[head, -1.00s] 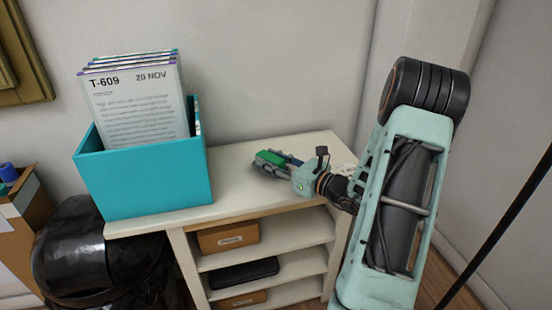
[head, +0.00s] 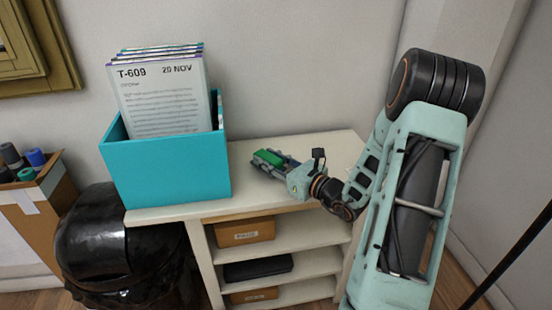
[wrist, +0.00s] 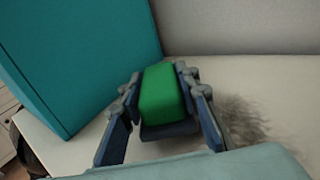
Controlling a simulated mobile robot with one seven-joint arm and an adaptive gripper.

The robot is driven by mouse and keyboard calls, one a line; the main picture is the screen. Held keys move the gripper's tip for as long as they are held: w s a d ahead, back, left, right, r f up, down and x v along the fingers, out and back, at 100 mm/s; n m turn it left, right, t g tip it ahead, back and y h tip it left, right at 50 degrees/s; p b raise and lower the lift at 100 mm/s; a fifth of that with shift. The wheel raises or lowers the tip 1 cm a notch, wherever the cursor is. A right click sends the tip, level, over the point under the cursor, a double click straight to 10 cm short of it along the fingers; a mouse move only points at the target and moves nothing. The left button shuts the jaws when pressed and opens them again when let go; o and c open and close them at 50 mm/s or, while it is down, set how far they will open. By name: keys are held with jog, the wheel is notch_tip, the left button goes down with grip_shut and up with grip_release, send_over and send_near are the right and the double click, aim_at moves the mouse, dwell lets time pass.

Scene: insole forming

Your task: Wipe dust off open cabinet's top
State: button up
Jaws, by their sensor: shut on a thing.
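The open cabinet's white top (head: 330,150) runs along the wall, with open shelves below it. My gripper (head: 265,160) is over the top, to the right of the teal box. It is shut on a green-and-dark-blue block (head: 270,157), which looks like a sponge or eraser; the wrist view shows its green body (wrist: 161,90) between the fingers. A grey, fuzzy dust patch (wrist: 243,120) lies on the top just right of the fingers in the wrist view. In the head view my arm hides most of that area. I cannot tell whether the block touches the surface.
A teal box (head: 168,170) of upright papers stands on the left of the top, close to my gripper. Shelves below hold brown boxes (head: 245,232) and a black case (head: 258,269). A black bin bag (head: 125,245) is at lower left. The wall is behind.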

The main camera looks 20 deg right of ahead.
jog(key=shift+w+d, duration=0.15)
jog(key=shift+w, duration=0.85)
jog(key=shift+s+d, duration=0.2)
jog(key=shift+d, duration=0.65)
jog(key=shift+s+d, duration=0.15)
jog(key=shift+d, duration=0.65)
jog(key=shift+s+d+f+p, duration=0.15)
jog(key=shift+s+d, duration=0.1)
jog(key=shift+d, duration=0.8)
jog(key=shift+s+d+r+p, duration=0.1)
jog(key=shift+s+d+p, duration=0.1)
jog(key=shift+d, duration=0.8)
jog(key=shift+s+d+f+p, duration=0.1)
jog(key=shift+s+d, duration=0.15)
jog(key=shift+d, duration=0.8)
jog(key=shift+s+d, duration=0.2)
jog(key=shift+d, duration=0.8)
jog(key=shift+s+d, duration=0.15)
jog(key=shift+d, duration=0.85)
jog(key=shift+r, duration=0.2)
jog(key=shift+r+p, duration=0.1)
jog(key=shift+p, duration=0.2)
jog(key=shift+a+r+p, duration=0.1)
jog(key=shift+r+p, duration=2.05)
jog(key=shift+r, duration=0.8)
